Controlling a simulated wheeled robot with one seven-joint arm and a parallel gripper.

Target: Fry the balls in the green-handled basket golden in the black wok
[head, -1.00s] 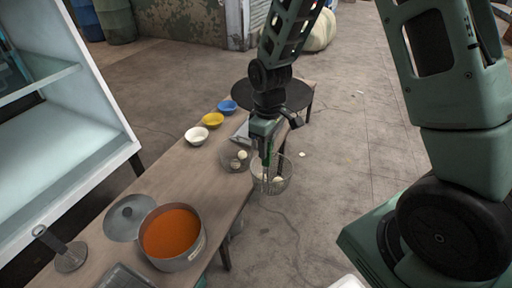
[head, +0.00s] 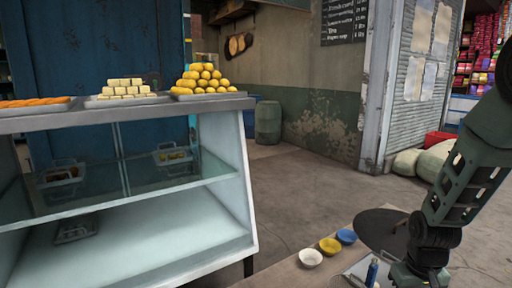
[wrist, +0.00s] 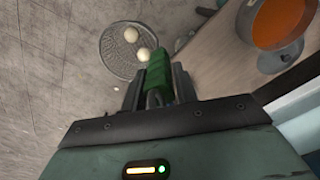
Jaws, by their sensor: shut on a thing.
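My gripper (wrist: 158,88) is shut on the green handle (wrist: 159,72) of a wire basket (wrist: 112,66) in the wrist view. Two pale, whitish balls (wrist: 131,34) show in the basket, one partly beside the handle. The grey floor shows around and through the mesh. A wide, flat-looking black round thing (head: 376,231), possibly the wok, is partly hidden by my arm. Its inside cannot be made out.
A pot of orange liquid (wrist: 277,22) stands on the wooden table (wrist: 214,48). A glass display case (head: 130,215) with food trays on top fills the left. Open floor lies beyond.

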